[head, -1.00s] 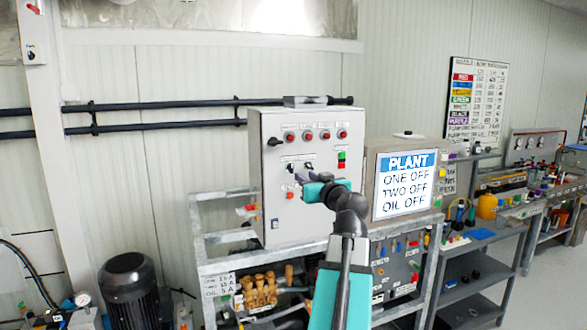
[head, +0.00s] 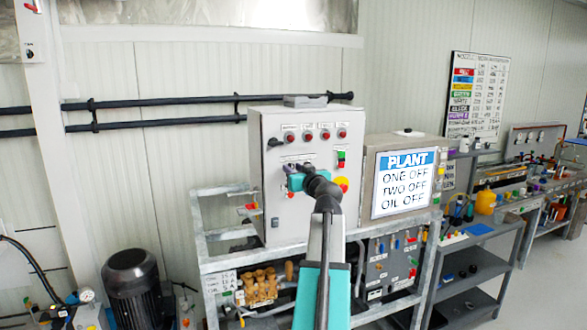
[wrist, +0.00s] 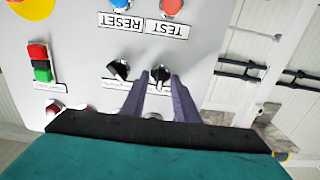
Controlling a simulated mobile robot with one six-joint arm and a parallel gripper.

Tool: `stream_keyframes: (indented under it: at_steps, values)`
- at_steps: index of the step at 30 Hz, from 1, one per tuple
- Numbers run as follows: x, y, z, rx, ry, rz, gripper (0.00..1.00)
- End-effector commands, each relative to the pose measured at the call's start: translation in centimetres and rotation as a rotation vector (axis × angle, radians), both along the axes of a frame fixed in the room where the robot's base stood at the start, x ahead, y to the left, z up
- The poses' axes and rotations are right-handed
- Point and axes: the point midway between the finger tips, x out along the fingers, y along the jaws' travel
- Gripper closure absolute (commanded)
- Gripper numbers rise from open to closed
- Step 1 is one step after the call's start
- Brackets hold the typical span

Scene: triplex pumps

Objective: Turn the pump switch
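The grey control panel (head: 270,205) stands upright on a metal frame. In the wrist view, which is upside down, two black rotary switches sit side by side: the left switch (wrist: 119,69) and the right switch (wrist: 160,71). Their small labels are not readable. My gripper (wrist: 159,76) has its two purple fingers apart, with the right switch showing between the tips. Whether they touch it is not clear. In the head view my gripper (head: 289,171) is at the panel, below the row of red lamps (head: 308,135), and hides part of the switches.
A red and yellow stop button (head: 341,184) and a red-green button pair (head: 341,158) are near my wrist. Buttons labelled RESET (wrist: 122,5) and TEST (wrist: 171,6) are close to the fingers.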

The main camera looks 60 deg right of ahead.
Motion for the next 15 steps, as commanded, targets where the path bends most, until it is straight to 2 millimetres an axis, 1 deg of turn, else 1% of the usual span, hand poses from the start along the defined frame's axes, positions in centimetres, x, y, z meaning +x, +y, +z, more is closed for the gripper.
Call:
stream_keyframes:
  at_steps: [9,11,12,14,15]
  values:
    - [0.18,-0.01,-0.05,0.0,0.0,0.001,0.73]
    - [0.17,-0.02,-0.04,0.0,0.0,0.001,0.81]
    - [0.17,-0.02,-0.04,0.0,0.0,0.001,0.88]
    - [0.17,-0.02,-0.04,0.0,0.0,0.001,0.98]
    - [0.17,-0.02,-0.04,0.0,0.0,0.001,1.0]
